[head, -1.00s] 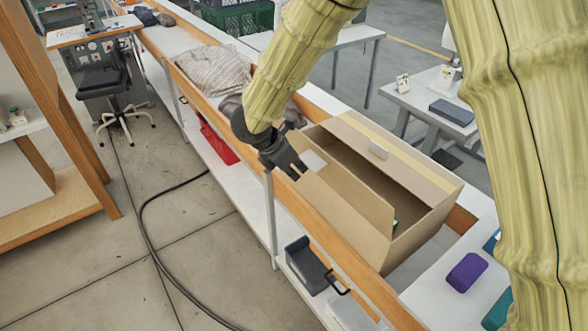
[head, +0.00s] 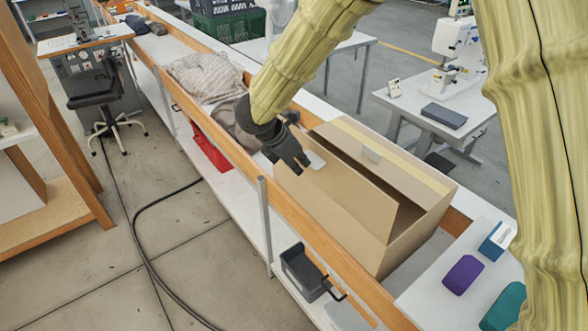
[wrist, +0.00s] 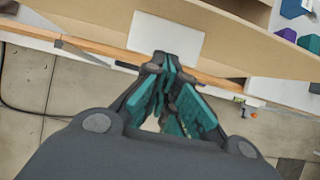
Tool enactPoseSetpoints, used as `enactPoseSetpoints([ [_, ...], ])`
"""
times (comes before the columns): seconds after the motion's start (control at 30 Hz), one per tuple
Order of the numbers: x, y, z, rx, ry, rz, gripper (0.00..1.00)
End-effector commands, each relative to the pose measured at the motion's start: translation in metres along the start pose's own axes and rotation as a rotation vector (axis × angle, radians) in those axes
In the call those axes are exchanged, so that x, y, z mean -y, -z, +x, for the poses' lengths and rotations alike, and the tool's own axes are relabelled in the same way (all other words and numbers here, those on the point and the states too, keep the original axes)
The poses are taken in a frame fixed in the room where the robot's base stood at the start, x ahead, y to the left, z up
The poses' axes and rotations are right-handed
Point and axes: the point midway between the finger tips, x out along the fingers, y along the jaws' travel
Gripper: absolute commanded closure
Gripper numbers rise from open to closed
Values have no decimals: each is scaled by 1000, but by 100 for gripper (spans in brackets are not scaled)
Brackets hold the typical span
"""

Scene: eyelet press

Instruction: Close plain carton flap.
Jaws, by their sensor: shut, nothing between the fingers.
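The plain tan carton (head: 412,243) stands on the bench with its top partly open. Its near long flap (head: 350,190) is tilted up and has a white label (head: 315,160) near its left end. A dark gap shows between the flaps. My gripper (head: 304,164) is shut and empty, its fingertips at the label on the near flap's outer side. In the wrist view the fingertips (wrist: 160,68) overlap the lower edge of the label (wrist: 165,37); contact is hard to tell.
A striped cloth bundle (head: 208,76) lies left of the carton. Purple (head: 464,274), blue (head: 494,241) and teal (head: 503,307) blocks lie to the right.

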Motion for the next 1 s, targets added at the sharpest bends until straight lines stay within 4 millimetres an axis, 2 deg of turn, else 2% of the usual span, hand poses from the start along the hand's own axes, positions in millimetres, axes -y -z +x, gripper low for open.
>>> enactPoseSetpoints([
  [0.7, 0, -54, 8, -272, 0, 4, 100],
  [1.0, 0, -67, 14, -271, 0, 1, 100],
])
